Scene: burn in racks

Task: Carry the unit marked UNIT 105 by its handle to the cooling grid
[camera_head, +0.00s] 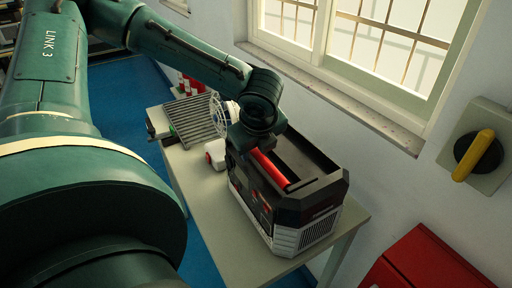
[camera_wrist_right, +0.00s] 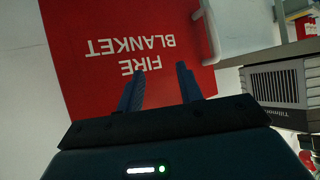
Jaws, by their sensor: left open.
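A black and grey boxy unit (camera_head: 285,205) with a red bar handle (camera_head: 270,167) across its open top stands on the table. I cannot read a UNIT 105 mark on it. My left gripper (camera_head: 250,143) is at the handle's far left end, over the unit's rim; its fingers are mostly hidden, and I cannot see the handle held. The grey slatted cooling grid (camera_head: 197,118) lies at the table's far end, behind the unit. My right gripper (camera_wrist_right: 160,90) is open and empty in the right wrist view, with the vented side of a unit (camera_wrist_right: 280,85) at the right.
The pale table (camera_head: 238,240) stands by the wall under a window. A small white and red item (camera_head: 215,154) and a white round fan-like thing (camera_head: 222,108) lie between unit and grid. A red fire blanket box (camera_wrist_right: 110,50) is before my right gripper. A yellow-handled switch (camera_head: 478,152) is on the wall.

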